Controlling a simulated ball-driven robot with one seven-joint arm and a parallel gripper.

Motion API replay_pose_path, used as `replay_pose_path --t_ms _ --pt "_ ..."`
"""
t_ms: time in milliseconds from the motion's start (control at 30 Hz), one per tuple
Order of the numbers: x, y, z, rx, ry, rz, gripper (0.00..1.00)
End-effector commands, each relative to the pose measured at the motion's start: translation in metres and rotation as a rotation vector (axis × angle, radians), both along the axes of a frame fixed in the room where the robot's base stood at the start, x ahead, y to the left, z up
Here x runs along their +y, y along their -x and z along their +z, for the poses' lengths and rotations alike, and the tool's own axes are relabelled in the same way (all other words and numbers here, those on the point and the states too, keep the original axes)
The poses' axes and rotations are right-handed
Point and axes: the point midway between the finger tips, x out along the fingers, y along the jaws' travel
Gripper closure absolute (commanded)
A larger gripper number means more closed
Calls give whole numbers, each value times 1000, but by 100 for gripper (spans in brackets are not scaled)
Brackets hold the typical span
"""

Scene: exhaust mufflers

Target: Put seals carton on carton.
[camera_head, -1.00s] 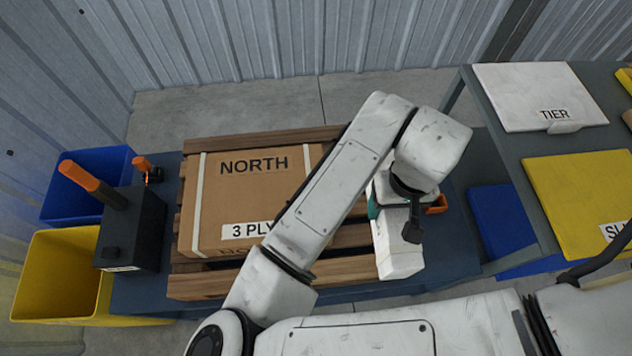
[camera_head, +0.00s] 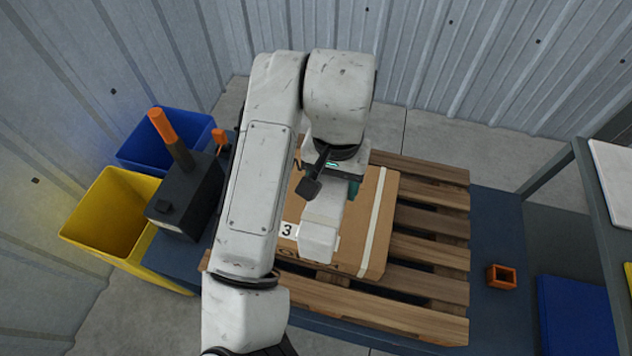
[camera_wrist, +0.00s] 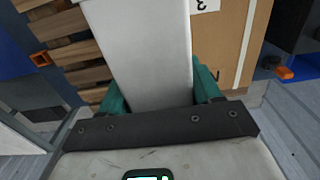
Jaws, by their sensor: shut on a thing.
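The white box that I take to be the seals carton (camera_head: 320,230) is in my gripper (camera_head: 334,190). The wrist view shows the box (camera_wrist: 147,45) between the teal fingers of my gripper (camera_wrist: 160,88). The brown carton (camera_head: 376,232), with a white strap and a label showing a 3, lies on a wooden pallet (camera_head: 430,255). In the head view the white box overlaps the carton's top. I cannot tell whether they touch. My arm hides the carton's left part. The carton also shows in the wrist view (camera_wrist: 233,40).
The pallet stands on a dark blue surface (camera_head: 490,230). A dark block with an orange-tipped handle (camera_head: 185,195) stands left of my arm, beside yellow (camera_head: 110,215) and blue (camera_head: 150,140) bins. A small orange square piece (camera_head: 502,277) lies right of the pallet. A rack stands at the right edge.

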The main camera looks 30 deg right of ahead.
Motion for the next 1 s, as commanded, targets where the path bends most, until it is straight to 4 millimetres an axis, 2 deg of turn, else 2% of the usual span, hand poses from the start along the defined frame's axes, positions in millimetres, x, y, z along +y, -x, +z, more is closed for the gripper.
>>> replay_pose_path --t_ms 100,300,400,567,800,1000 --pt "-3 -25 -16 4 2 1 79" --pt "-5 -51 -48 1 -1 1 79" --pt "-6 -59 -57 0 0 0 79" --pt "-7 -66 -66 -1 -1 0 79" --pt "-6 -68 -94 0 0 0 79" --pt "-6 -68 -98 -1 0 0 79"
